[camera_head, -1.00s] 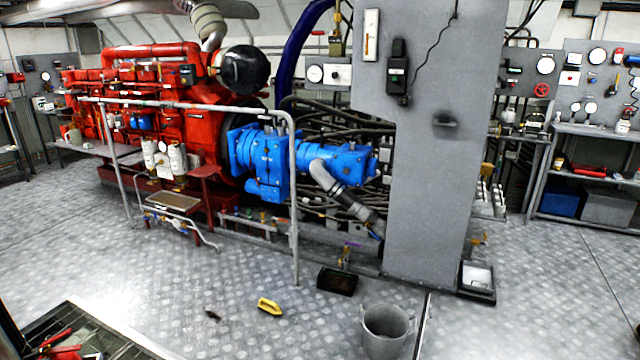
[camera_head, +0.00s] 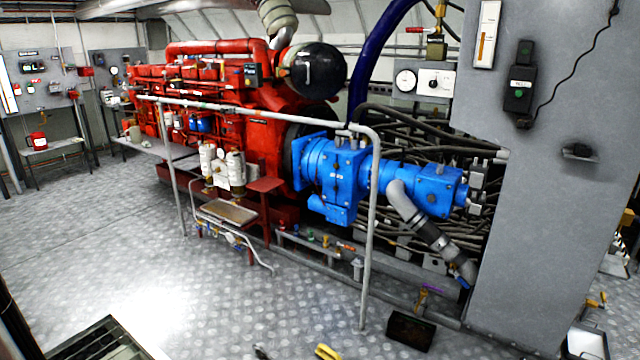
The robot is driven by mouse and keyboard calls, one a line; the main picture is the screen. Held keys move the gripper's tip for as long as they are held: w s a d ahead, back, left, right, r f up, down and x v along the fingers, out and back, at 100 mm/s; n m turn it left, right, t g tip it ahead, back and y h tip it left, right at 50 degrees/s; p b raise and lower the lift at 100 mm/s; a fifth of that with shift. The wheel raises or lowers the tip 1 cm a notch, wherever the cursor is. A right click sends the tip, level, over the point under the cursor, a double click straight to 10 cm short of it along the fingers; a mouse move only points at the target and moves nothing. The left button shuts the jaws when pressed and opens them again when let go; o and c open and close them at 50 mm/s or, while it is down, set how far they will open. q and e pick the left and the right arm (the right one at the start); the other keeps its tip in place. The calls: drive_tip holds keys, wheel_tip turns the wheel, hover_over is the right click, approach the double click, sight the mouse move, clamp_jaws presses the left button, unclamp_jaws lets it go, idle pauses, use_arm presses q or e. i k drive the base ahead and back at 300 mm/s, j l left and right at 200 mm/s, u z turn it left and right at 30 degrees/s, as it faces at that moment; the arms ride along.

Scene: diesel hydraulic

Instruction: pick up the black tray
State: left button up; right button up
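A small black open-topped tray or box (camera_head: 411,330) lies on the metal floor at the lower right, in front of the blue pump (camera_head: 335,180). A dark-rimmed tray (camera_head: 587,343) with something white in it sits at the foot of the grey column, partly cut off by the bottom edge. I cannot tell which of these is the black tray meant.
A white pipe railing (camera_head: 370,230) stands before the red engine (camera_head: 260,145). A dark-framed surface (camera_head: 95,340) fills the lower left corner. The left floor is open.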

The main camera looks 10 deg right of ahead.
sight(415, 333)
drive_tip(key=i+z, duration=0.3)
drive_tip(key=i+j+z, duration=0.25)
drive_tip(key=i, duration=0.2)
drive_tip(key=i+j+z, duration=0.3)
drive_tip(key=i+l, duration=0.05)
